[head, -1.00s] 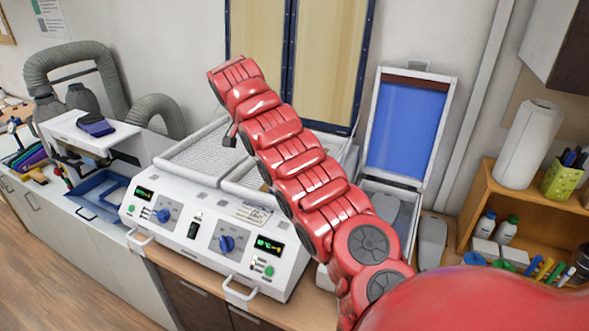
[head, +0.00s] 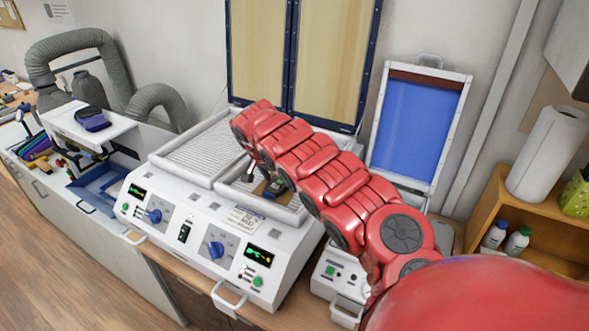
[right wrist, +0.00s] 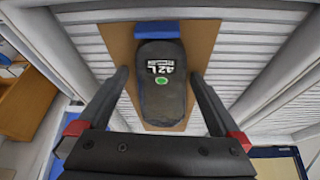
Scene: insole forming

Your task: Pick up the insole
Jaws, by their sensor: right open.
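The insole (right wrist: 161,90) is dark grey with a "42 L" label, a green mark and a blue end. It lies on a brown sheet (right wrist: 202,40) on the slatted bed of the white machine. In the head view the insole (head: 277,188) is a small dark shape, partly hidden by my right arm. My right gripper (right wrist: 160,75) is open, with one finger on each side of the insole and a gap on both sides. In the head view the right gripper (head: 256,176) is mostly hidden by my arm. My left gripper is not in view.
The white machine (head: 190,222) has two slatted beds, blue knobs and front handles. A raised lid with a blue panel (head: 417,125) stands behind my arm. Right of it is a wooden shelf (head: 482,205) with bottles and a paper roll (head: 545,152). Left are grey hoses (head: 75,45).

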